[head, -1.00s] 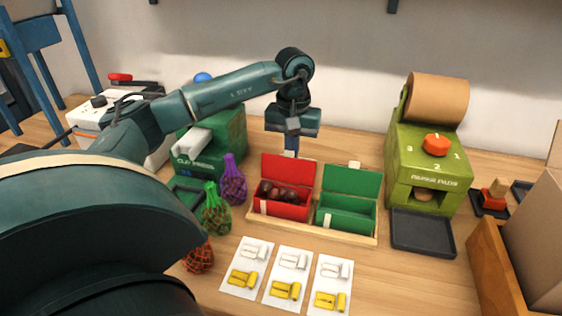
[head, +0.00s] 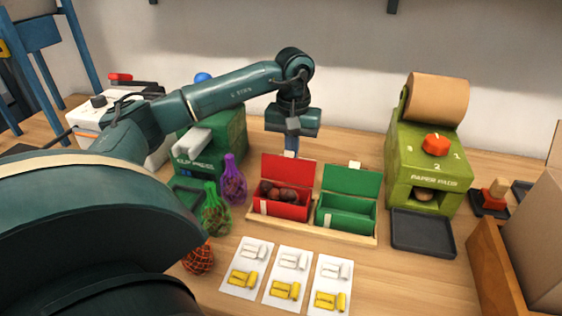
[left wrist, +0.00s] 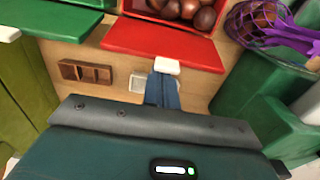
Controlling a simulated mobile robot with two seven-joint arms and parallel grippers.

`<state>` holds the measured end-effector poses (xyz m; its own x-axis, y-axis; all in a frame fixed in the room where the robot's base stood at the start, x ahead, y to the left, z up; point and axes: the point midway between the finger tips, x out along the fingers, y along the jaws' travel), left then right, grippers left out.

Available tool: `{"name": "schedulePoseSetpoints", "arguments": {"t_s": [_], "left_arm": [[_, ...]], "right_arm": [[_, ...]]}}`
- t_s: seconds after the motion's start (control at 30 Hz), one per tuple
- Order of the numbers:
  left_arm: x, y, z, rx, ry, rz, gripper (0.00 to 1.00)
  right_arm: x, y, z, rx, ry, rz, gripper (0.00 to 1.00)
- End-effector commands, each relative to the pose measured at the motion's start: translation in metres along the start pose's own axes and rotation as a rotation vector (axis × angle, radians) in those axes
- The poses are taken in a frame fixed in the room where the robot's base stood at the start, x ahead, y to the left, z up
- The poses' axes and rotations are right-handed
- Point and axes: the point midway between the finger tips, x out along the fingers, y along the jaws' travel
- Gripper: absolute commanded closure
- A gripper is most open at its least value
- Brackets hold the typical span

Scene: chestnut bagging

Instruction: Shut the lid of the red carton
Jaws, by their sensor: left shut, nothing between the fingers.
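The red carton (head: 283,208) sits in a wooden holder with its lid (head: 288,171) standing open at the back. Chestnuts lie inside it, and they also show in the left wrist view (left wrist: 188,10). My left gripper (head: 291,150) is behind the raised lid, pointing down, with its fingertips partly hidden by it. In the left wrist view the shut, empty fingers (left wrist: 162,92) are close to the white tab (left wrist: 167,65) on the lid's edge; I cannot tell if they touch. My right gripper is not in view.
A green carton (head: 345,218) with its lid open stands right of the red one. Filled net bags (head: 233,180) and a green press (head: 222,138) are to the left. A paper dispenser (head: 424,165) is at right. Cards with clips (head: 292,270) lie in front.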

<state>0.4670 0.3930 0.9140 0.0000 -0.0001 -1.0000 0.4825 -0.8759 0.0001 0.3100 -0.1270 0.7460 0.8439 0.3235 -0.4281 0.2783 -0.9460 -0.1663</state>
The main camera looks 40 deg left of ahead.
Motion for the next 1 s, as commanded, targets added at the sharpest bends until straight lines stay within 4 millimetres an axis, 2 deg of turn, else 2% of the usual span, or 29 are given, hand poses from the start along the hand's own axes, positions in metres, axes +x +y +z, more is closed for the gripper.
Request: {"name": "schedulePoseSetpoints", "arguments": {"t_s": [1.0], "left_arm": [[0.0,0.0,0.038,0.0,0.0,0.0,1.0]], "right_arm": [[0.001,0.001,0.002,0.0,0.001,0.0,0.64]]}}
